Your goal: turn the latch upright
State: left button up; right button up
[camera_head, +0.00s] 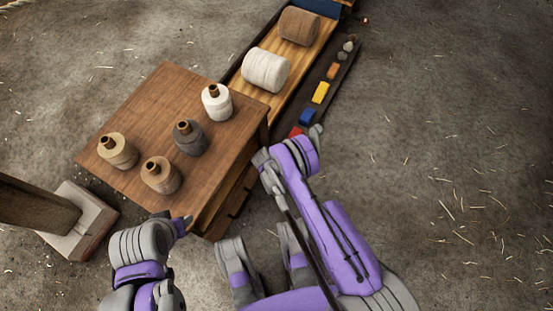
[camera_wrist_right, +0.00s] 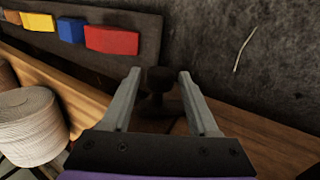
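In the right wrist view a dark knob-like piece (camera_wrist_right: 160,84), which looks like the latch, shows between the fingertips of my right gripper (camera_wrist_right: 159,76). This gripper is open, with a finger on either side of the piece. The piece is in deep shadow, so I cannot tell its angle or whether a finger touches it. In the head view I cannot make out the latch near my right wrist. My left gripper (camera_head: 186,219) is by the front corner of the wooden table; its fingers are too small to tell open from shut.
A dark strip (camera_wrist_right: 148,38) bears a red block (camera_wrist_right: 111,40), a blue block (camera_wrist_right: 71,30) and a yellow block (camera_wrist_right: 38,21). The wooden table (camera_head: 150,95) holds several bottles. Behind it are a white spool (camera_head: 265,69) and a brown spool (camera_head: 299,26). Floor at right is open.

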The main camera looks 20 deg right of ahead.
jog(key=shift+o, duration=0.6)
jog(key=p+v, duration=0.2)
jog(key=v, duration=0.9)
jog(key=shift+p, duration=0.4)
